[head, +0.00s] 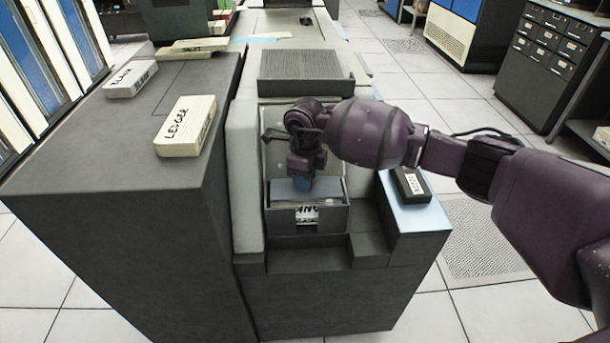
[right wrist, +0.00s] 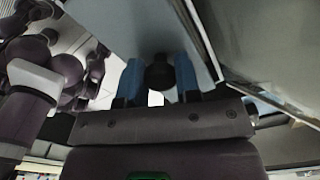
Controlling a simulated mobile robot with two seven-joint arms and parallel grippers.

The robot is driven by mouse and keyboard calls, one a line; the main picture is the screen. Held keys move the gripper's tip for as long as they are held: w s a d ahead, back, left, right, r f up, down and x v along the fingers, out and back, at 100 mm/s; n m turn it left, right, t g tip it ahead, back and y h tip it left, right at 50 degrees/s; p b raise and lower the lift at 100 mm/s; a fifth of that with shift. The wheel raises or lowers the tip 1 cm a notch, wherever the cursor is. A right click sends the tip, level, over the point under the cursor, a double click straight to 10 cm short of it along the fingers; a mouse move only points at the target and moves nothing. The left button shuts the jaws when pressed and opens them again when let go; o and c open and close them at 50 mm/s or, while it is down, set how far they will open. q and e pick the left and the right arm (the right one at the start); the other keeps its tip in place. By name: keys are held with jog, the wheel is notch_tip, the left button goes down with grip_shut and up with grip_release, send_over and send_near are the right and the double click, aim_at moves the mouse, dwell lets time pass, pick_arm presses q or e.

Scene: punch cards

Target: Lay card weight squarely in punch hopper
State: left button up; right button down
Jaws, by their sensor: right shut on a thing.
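The punch hopper (head: 334,218) is a dark box at the front of the machine, with a partly covered label on its front. The card weight (head: 327,187), a blue-grey plate, shows at the hopper's mouth, partly hidden by my right gripper (head: 303,182). In the right wrist view the plate (right wrist: 150,28) fills the top middle and has a dark round knob (right wrist: 158,76). The blue fingers of my right gripper (right wrist: 158,82) are shut on that knob. I cannot tell whether the plate touches the cards or sits square. My left gripper is not in view.
A ledger box (head: 186,126) and another labelled white box (head: 131,78) lie on the dark cabinet top (head: 190,85) at left. A small black labelled box (head: 410,185) lies on the blue ledge (head: 415,215) right of the hopper. A ribbed panel (head: 305,72) stands behind.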

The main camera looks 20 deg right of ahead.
jog(key=shift+f, duration=0.1)
dwell(0.4)
jog(key=shift+f+b, duration=0.4)
jog(key=shift+f, duration=1.75)
jog(key=shift+f+b, duration=0.4)
jog(key=c, duration=1)
grip_release()
jog(key=shift+o, duration=1.3)
